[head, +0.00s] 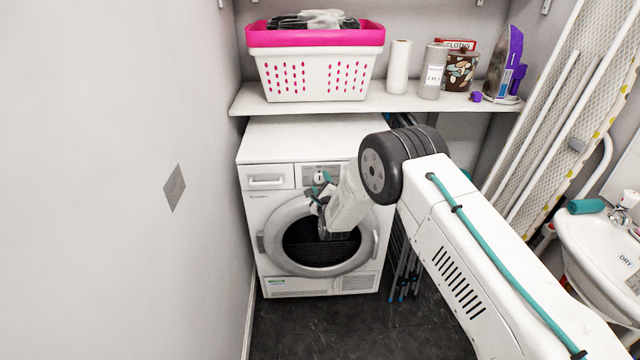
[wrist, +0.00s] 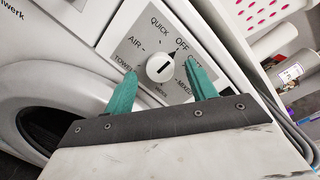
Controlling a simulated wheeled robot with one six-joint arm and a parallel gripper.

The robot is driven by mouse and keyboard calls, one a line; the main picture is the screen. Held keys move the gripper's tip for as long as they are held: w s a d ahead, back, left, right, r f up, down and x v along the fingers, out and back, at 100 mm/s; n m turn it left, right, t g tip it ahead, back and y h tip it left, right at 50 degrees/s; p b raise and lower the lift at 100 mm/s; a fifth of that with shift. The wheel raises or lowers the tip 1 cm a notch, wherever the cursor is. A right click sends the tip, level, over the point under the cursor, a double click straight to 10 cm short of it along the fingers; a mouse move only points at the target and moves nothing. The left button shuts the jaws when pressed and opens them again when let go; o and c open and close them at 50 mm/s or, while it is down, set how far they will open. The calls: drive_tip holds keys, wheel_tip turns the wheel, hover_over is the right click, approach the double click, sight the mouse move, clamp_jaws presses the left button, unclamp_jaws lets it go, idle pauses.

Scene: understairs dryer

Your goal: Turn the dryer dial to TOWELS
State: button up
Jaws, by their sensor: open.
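The dryer (head: 275,208) stands under the shelf, with its control panel at the top front. In the wrist view the dial (wrist: 160,68) is a round white knob with a dark slot, on a grey panel. Labels around it include QUICK, OFF, AIR, MIXED and one partly covered that starts TOWE, at lower left. A dark mark at the knob's edge lies toward OFF. My gripper (wrist: 160,74) is open, with one teal finger on each side of the dial. Contact with the knob cannot be told. In the head view my gripper (head: 320,187) is in front of the panel.
The round dryer door (head: 287,262) is shut below the panel. A wall (head: 110,180) is close on the left; an ironing board (head: 560,110) and basin (head: 600,245) are on the right.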

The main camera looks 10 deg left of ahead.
drive_tip(key=shift+w+a, duration=0.2)
drive_tip(key=shift+w, duration=0.45)
drive_tip(key=c, duration=1)
